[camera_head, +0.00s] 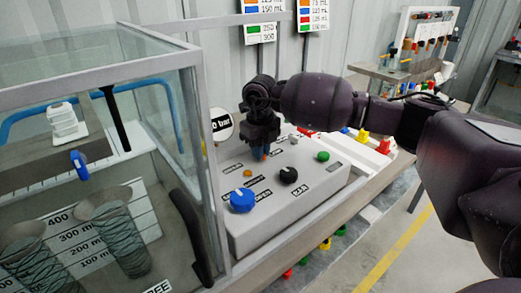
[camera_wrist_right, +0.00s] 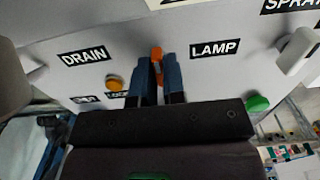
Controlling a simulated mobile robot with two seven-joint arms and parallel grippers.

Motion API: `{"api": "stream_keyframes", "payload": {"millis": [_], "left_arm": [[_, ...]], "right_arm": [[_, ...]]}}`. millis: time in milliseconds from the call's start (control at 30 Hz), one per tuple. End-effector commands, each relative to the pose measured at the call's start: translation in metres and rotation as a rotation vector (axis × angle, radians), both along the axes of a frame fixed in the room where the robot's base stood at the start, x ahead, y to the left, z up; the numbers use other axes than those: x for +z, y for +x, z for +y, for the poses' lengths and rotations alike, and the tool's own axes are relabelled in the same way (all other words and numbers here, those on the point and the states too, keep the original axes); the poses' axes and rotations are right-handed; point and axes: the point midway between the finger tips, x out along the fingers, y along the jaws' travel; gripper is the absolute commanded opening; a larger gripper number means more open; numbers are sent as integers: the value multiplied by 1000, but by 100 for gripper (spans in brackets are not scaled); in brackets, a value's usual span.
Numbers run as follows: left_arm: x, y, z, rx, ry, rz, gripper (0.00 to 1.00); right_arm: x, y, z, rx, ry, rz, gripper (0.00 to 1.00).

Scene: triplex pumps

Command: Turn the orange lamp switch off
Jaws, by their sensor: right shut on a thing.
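The orange lamp switch (camera_wrist_right: 156,52) shows in the right wrist view between the DRAIN and LAMP labels, its upper end sticking up between the fingertips. My right gripper (camera_wrist_right: 158,75) has its two blue fingers shut on it. In the head view, my right gripper (camera_head: 264,152) points down at the far part of the grey control panel (camera_head: 285,207), and the fingers mostly hide the switch. The LAMP label (camera_wrist_right: 215,49) is right of the fingers in the wrist view. My left gripper is not in view.
The panel also bears a blue knob (camera_head: 242,200), a black knob (camera_head: 288,175), a green button (camera_head: 322,156) and a small orange button (camera_head: 247,173). A framed glass tank (camera_head: 205,150) stands close on the left. Floor is free at the lower right.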

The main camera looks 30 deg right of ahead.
Motion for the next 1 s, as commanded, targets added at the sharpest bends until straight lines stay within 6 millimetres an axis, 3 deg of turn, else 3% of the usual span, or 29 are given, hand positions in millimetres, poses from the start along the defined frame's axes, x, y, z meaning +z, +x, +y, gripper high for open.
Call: {"api": "stream_keyframes", "payload": {"millis": [400,433,600,867,1000], "left_arm": [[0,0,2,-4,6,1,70],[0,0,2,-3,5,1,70],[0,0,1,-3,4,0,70],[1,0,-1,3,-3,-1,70],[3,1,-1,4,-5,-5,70]], "right_arm": [[1,0,0,11,-1,-1,0],[1,0,0,11,-1,-1,14],[1,0,0,10,-1,-1,36],[1,0,0,9,0,-1,36],[12,0,0,9,0,-3,36]]}}
